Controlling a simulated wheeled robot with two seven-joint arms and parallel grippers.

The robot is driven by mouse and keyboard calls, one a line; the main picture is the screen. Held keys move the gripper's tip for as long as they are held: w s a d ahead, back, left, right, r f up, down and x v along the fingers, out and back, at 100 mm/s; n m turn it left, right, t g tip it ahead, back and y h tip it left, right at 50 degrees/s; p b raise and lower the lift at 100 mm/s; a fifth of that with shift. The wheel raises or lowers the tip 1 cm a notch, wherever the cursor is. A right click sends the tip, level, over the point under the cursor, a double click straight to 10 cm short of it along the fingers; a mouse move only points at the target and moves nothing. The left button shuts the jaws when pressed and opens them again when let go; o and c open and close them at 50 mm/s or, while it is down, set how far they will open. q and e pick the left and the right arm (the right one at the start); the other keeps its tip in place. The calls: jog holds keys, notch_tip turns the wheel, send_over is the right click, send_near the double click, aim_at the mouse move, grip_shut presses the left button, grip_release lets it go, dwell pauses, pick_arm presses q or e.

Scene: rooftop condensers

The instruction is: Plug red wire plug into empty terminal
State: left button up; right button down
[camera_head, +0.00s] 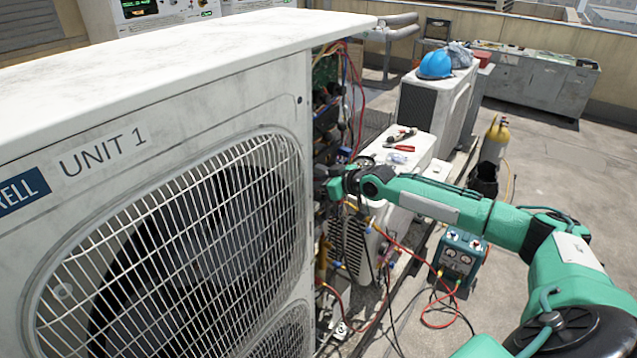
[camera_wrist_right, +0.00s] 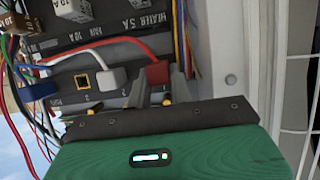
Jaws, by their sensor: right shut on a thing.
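The red wire plug (camera_wrist_right: 157,73) is between the fingers of my right gripper (camera_wrist_right: 160,88), which is shut on it. Its red wire runs off to the left. Whether the red plug touches the panel I cannot tell. In the head view my right gripper (camera_head: 335,186) reaches the open side of the UNIT 1 condenser (camera_head: 150,60); the plug is hidden there. My left gripper is not in view.
A blue plug (camera_wrist_right: 40,88) and loose wires lie left of the empty terminal. Dark and white components (camera_wrist_right: 72,9) are above. The white casing (camera_wrist_right: 228,60) stands close on the right. In the head view, hoses and a gauge box (camera_head: 460,258) are below my arm.

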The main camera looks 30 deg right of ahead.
jog(key=shift+w+a+r+b, duration=0.1)
jog(key=shift+w+a+b, duration=0.25)
jog(key=shift+w, duration=0.35)
dwell(0.7)
jog(key=c, duration=1.2)
grip_release()
jog(key=shift+w, duration=0.1)
jog(key=shift+s+d, duration=0.25)
jog(key=shift+s, duration=0.15)
jog(key=shift+b+v, duration=2.7)
jog(key=shift+v, duration=3.75)
